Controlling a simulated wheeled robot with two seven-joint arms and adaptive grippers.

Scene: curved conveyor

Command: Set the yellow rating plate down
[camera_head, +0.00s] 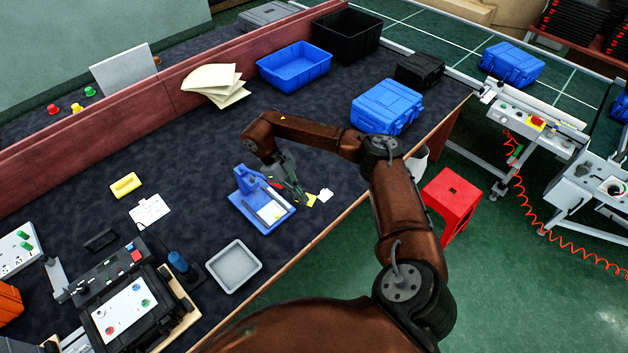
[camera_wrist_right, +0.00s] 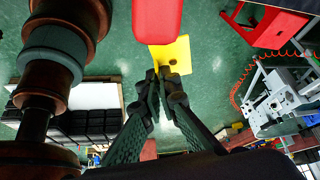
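The yellow rating plate (camera_wrist_right: 171,56) shows in the right wrist view at the tips of my right gripper (camera_wrist_right: 161,76), whose fingers are closed together on its near edge. In the head view the plate (camera_head: 311,200) is a small yellow patch by my right gripper (camera_head: 298,190), just right of a blue bench fixture (camera_head: 245,181). The gap between plate and table cannot be judged. A red bar (camera_wrist_right: 157,20) overlaps the plate's far edge in the wrist view. My left gripper is not in view.
A small white piece (camera_head: 326,195) lies near the table's front edge. A grey tray (camera_head: 234,267), a white card (camera_head: 150,210) and a yellow block (camera_head: 125,185) lie to the left. A blue case (camera_head: 387,105) stands behind my arm. Dark table between them is clear.

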